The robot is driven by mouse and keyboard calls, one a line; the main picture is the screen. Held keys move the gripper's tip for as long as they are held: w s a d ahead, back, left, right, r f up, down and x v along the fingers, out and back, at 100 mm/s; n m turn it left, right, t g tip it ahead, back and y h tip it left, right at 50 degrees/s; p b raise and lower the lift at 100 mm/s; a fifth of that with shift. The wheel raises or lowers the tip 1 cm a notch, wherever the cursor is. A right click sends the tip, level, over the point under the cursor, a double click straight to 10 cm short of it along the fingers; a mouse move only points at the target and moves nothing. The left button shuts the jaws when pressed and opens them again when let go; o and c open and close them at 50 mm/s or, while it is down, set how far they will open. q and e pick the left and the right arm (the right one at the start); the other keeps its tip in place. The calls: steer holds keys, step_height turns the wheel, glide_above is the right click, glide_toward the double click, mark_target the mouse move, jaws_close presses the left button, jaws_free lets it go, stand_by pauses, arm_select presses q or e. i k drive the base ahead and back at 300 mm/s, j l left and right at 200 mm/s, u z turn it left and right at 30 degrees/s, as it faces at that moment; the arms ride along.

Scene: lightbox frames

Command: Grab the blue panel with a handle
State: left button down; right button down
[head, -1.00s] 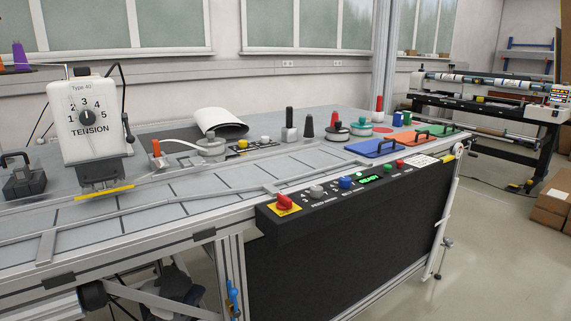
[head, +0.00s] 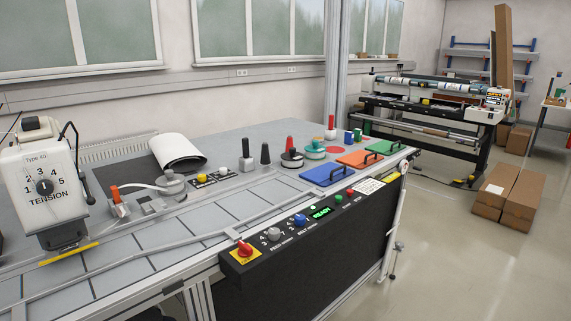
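The blue panel (head: 320,176) lies flat on the grey work table (head: 226,205), near its front edge at the right part. A dark handle stands up on top of it. An orange panel (head: 352,163) and a green panel (head: 375,147), each with a similar dark handle, lie in a row behind it to the right. Neither of my grippers is in the head view. Nothing touches the blue panel.
A black control box (head: 310,232) with knobs and a green READY display runs along the table front below the panels. A white tension unit (head: 42,185) stands at the left. Cardboard boxes (head: 508,192) sit on the floor at right; open floor lies between.

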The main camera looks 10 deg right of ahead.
mark_target(326, 175)
steer(key=i+l+u, duration=0.1)
steer(key=i+l, duration=0.15)
steer(key=i+l+u, duration=0.25)
steer(key=i+l, duration=0.2)
steer(key=l, duration=0.15)
steer(key=i+l+u, duration=0.25)
steer(key=i+l, duration=0.15)
steer(key=l, duration=0.3)
steer(key=i+l+u, duration=0.15)
steer(key=l, duration=0.25)
steer(key=i+l+u, duration=0.1)
steer(key=l, duration=0.25)
steer(key=i+l+u, duration=0.15)
steer(key=l, duration=0.3)
steer(key=i, duration=0.1)
